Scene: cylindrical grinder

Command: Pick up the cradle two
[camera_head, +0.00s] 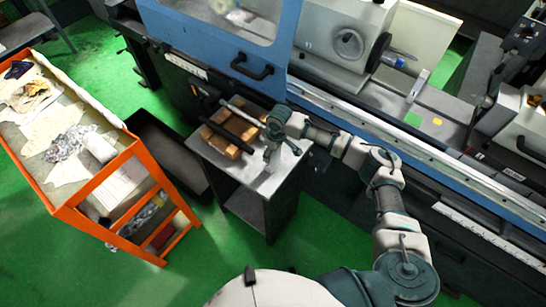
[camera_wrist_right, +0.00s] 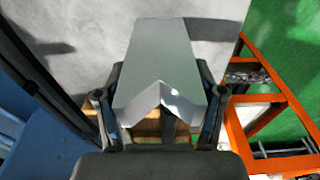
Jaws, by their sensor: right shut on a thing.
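A grey metal block with a V-shaped notch (camera_wrist_right: 160,60), which I take to be the cradle, fills the middle of the right wrist view. My right gripper (camera_wrist_right: 158,78) is shut on it, one finger on each side. In the head view my right gripper (camera_head: 271,150) is over the right part of a small grey table (camera_head: 262,184). There the cradle is small and mostly hidden by the gripper, and I cannot tell whether it touches the tabletop. My left gripper is not in view.
Wooden supports (camera_head: 236,127) with a light rod (camera_head: 243,114) and a dark rod (camera_head: 226,139) lie left of my right gripper. The blue grinder (camera_head: 225,40) stands close behind the table. An orange cart (camera_head: 120,165) is at the left. Green floor is open in front.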

